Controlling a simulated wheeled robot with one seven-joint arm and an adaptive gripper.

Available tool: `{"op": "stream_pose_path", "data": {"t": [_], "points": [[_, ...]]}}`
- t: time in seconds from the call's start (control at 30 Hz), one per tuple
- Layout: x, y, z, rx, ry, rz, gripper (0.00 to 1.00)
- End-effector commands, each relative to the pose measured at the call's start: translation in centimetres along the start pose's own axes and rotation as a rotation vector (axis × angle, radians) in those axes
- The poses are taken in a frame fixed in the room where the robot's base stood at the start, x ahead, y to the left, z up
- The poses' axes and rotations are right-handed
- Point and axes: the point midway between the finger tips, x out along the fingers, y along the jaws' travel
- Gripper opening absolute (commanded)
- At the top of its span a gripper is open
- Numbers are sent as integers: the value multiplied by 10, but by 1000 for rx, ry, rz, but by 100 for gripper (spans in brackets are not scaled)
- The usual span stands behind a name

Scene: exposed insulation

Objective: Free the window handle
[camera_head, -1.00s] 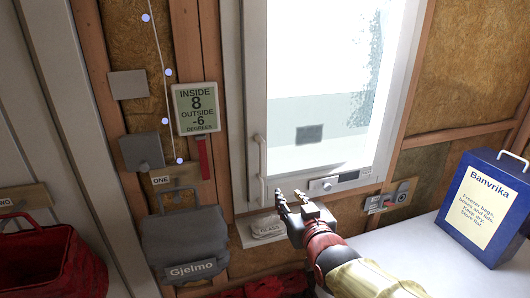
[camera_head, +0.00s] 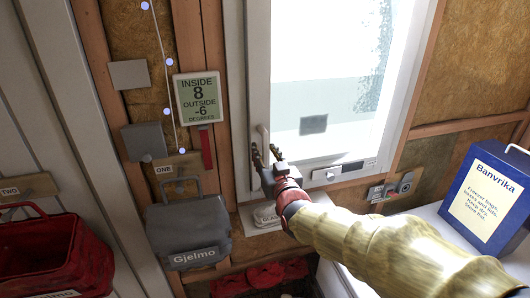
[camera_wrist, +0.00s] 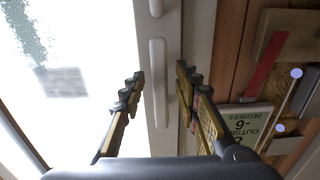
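The white window handle (camera_head: 263,146) is a slim upright bar on the left side of the window frame (camera_head: 258,60). In the wrist view the handle (camera_wrist: 158,85) lies between my two fingers, with a visible gap on each side. My gripper (camera_head: 265,158) is open at the lower part of the handle, and its fingers point up. In the wrist view my gripper (camera_wrist: 160,88) shows both fingers apart with nothing held. I cannot tell how far the handle stands from the fingertips in depth.
A display (camera_head: 198,98) hangs left of the window, with a red strip (camera_head: 206,149) below it. A grey Gjelmo case (camera_head: 188,232) hangs lower left. A red basket (camera_head: 45,255) is at far left. A blue Banvrika box (camera_head: 487,198) stands on the white surface at right.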

Motion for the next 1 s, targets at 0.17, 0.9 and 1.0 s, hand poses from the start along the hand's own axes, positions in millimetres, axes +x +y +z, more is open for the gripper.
{"op": "stream_pose_path", "data": {"t": [0.17,0.9,1.0], "points": [[4,0,0,0,-1,0,32],[3,0,0,0,-1,0,0],[3,0,0,0,-1,0,0]]}}
